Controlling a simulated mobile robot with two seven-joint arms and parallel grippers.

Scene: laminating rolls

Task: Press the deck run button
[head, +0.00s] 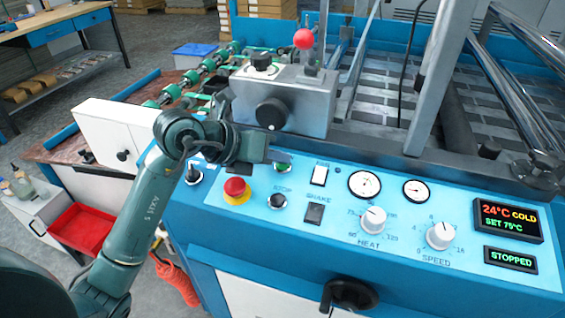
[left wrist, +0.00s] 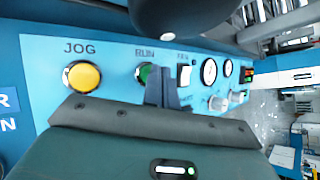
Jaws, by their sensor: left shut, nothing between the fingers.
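The deck run button is a green round button (left wrist: 146,74) under the RUN label in the left wrist view. In the head view the green button (head: 283,167) shows small at the top of the blue panel, just by my gripper's tip. My left gripper (head: 268,155) is shut and empty over the upper edge of the panel. In the left wrist view its closed fingers (left wrist: 162,90) cover the right edge of the green button; whether they touch it I cannot tell. My right gripper is in neither view.
A yellow JOG button (left wrist: 82,76) sits left of RUN. A red mushroom button (head: 236,188), a black STOP button (head: 277,201) and a rocker switch (head: 319,175) are close by. A grey metal housing (head: 285,98) rises behind the panel. The status display (head: 510,260) reads STOPPED.

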